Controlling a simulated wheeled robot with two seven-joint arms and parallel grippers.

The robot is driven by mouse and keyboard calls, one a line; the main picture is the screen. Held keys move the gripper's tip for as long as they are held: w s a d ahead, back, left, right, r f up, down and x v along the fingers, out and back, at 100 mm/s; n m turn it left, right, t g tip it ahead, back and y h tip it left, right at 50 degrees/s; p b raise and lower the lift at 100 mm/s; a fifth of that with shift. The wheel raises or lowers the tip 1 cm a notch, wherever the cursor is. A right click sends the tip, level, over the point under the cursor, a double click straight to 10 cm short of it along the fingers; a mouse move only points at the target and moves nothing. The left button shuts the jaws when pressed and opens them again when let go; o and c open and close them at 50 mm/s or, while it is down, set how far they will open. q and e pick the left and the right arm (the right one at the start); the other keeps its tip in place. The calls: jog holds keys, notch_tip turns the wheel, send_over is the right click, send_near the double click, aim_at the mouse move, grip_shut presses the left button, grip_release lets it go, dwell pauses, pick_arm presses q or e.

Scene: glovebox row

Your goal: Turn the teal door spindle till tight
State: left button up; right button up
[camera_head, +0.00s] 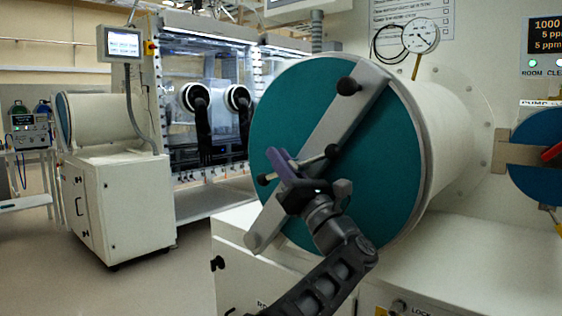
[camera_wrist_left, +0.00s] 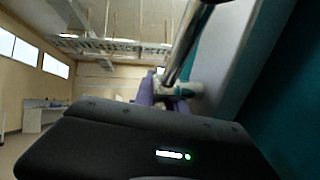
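The teal door (camera_head: 390,150) is a large round disc on the end of a white cylinder, shut, with a grey bar (camera_head: 341,119) running diagonally across it. The spindle's thin metal handle (camera_head: 310,161) crosses the bar near the middle, with dark knobs at its ends. My left gripper (camera_head: 284,166), with purple fingers, is at this handle and hides part of it and the hub. In the left wrist view a metal rod (camera_wrist_left: 186,45) runs down to the purple fingers (camera_wrist_left: 148,90). Whether they are closed on it is unclear. My right gripper is not in view.
A pressure gauge (camera_head: 420,36) stands above the cylinder. A smaller blue door (camera_head: 540,150) with a red handle is at the right. A white cabinet (camera_head: 115,200) with a monitor (camera_head: 122,43) stands at the left. Open floor (camera_head: 170,280) lies between it and the near bench.

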pick_arm(q)
jog(key=shift+o, duration=0.3)
jog(key=b+v, duration=0.4)
jog(key=v, duration=0.4)
jog(key=shift+c, duration=0.2)
